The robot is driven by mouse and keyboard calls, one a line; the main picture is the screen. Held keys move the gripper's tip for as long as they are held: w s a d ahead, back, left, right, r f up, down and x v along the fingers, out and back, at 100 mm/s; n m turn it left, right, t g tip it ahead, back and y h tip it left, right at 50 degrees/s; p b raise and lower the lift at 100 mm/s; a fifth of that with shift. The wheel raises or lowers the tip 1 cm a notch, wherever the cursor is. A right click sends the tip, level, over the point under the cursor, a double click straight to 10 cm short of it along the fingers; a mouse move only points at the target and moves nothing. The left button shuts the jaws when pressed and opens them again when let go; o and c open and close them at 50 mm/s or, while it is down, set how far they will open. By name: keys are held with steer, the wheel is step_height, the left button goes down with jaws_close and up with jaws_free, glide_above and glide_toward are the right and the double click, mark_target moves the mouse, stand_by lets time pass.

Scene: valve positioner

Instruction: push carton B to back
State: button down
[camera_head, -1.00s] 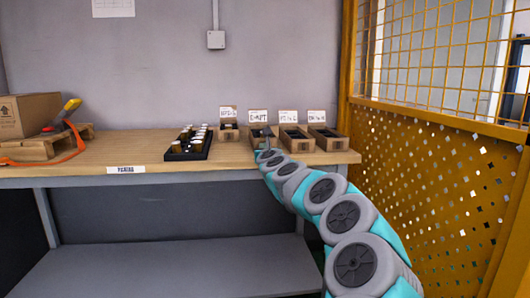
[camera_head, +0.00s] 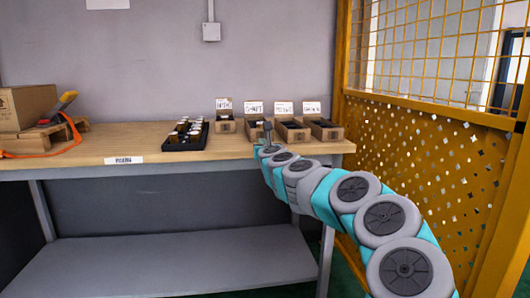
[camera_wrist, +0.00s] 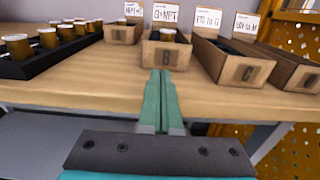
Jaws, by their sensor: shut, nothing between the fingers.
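Carton B (camera_wrist: 149,57) is a small open brown cardboard box with a "B" on its front and a card reading "G>NPT" standing behind it. A capped item shows inside it. It stands on the wooden bench, between carton A (camera_wrist: 121,35) and carton C (camera_wrist: 243,70). My gripper (camera_wrist: 160,73) is shut and empty, its fingertips at the lower front of carton B. I cannot tell whether they touch it.
A fourth carton (camera_head: 326,132) stands right of carton C. A black tray of capped fittings (camera_head: 187,136) is left of the cartons. A larger box (camera_head: 28,105) on a small pallet is at the far left. A yellow mesh fence (camera_head: 430,150) bounds the right side.

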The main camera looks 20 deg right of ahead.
steer(key=v, duration=0.7)
steer(key=shift+s+b, duration=0.35)
steer(key=shift+s, duration=0.05)
steer(key=shift+a+r, duration=0.1)
steer(key=shift+a, duration=0.05)
